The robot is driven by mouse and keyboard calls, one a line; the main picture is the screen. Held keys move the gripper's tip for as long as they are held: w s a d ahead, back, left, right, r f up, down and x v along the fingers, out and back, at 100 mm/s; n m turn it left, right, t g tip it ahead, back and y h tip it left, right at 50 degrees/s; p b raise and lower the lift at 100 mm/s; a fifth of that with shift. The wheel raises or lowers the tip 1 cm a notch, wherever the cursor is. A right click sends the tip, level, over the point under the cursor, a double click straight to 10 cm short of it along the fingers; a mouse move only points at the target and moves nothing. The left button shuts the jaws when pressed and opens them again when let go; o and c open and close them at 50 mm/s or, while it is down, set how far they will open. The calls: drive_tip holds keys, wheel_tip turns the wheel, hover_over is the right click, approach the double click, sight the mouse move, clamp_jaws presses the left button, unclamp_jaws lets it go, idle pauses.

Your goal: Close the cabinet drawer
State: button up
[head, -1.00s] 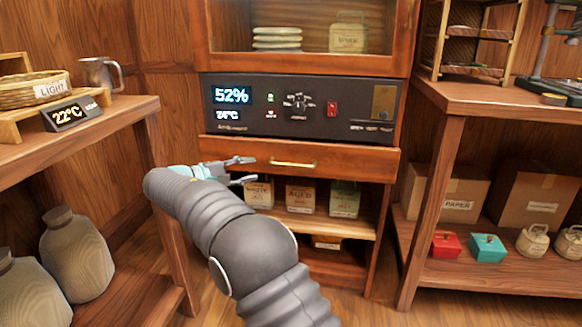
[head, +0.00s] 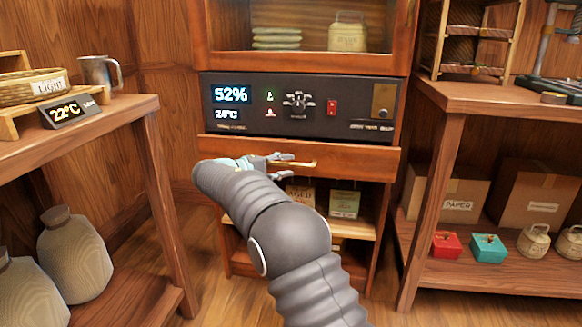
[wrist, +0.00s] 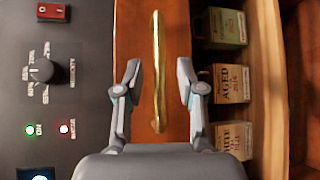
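The cabinet drawer (head: 350,160) is a wide wooden front below the dark control panel. It seems to stand a little forward of the panel, but how far is hard to tell. Its brass handle (head: 312,163) is partly hidden by my gripper (head: 292,165) in the head view. In the wrist view the whole handle (wrist: 157,75) runs lengthwise between the two fingers of my gripper (wrist: 159,72), against the drawer front (wrist: 172,30). The fingers are open, one on each side of the handle. No clear contact with the handle shows.
The control panel (head: 250,122) with a knob and red switch is just above the drawer. Boxes (head: 345,200) stand on the open shelf below. A wooden shelf (head: 130,120) is at left and another (head: 450,100) at right.

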drive_tip(key=shift+x, duration=1.2)
clamp_jaws()
